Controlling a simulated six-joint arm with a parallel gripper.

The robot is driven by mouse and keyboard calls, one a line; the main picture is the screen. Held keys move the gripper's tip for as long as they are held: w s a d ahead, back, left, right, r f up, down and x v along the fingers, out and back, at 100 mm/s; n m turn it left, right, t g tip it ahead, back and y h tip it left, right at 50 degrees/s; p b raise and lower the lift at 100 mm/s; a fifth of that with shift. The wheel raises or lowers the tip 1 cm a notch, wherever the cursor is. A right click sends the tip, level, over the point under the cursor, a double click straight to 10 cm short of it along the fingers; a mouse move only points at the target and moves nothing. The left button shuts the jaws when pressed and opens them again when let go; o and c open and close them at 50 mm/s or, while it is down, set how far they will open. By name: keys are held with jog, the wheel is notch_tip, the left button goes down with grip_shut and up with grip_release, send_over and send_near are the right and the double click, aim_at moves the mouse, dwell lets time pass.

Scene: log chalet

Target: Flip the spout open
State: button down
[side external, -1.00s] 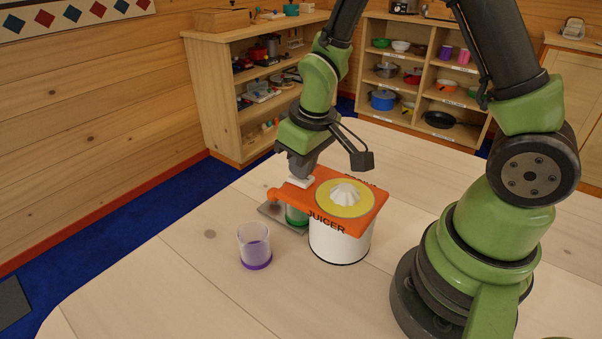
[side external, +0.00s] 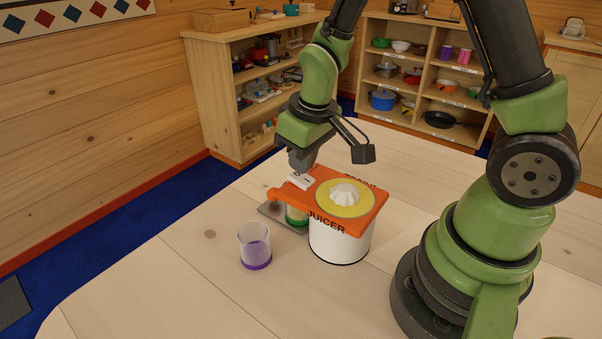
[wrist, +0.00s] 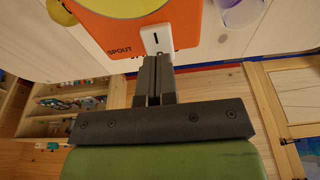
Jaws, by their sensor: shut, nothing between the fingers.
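The juicer has a white body (side external: 340,244) and an orange top (side external: 275,201) with a yellow dish and a white ribbed cone (side external: 345,193). A white spout lever (side external: 301,181) sits at the far left part of the orange top. In the wrist view the white lever (wrist: 157,38) stands beside the printed word SPOUT. My gripper (side external: 299,168) is shut and empty, just above and behind the lever. In the wrist view its closed tips (wrist: 157,62) lie close to the lever's near end; whether they touch it I cannot tell.
A green-based cup (side external: 297,217) stands under the orange top on a grey plate (side external: 273,210). A clear cup with a purple base (side external: 254,246) stands on the table in front. Shelves line the back. The table's left front is clear.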

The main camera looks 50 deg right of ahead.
aim_at(302, 177)
jog(key=shift+w+r, duration=0.1)
jog(key=shift+r, duration=2.4)
jog(key=shift+r, duration=0.25)
jog(key=s+a+r+m+t+y, duration=0.2)
jog(key=s+a+r+m+t, duration=0.1)
jog(key=s+r, duration=0.9)
jog(key=shift+s+m+t, duration=0.5)
jog(key=shift+s+t, duration=0.5)
jog(key=shift+s, duration=0.05)
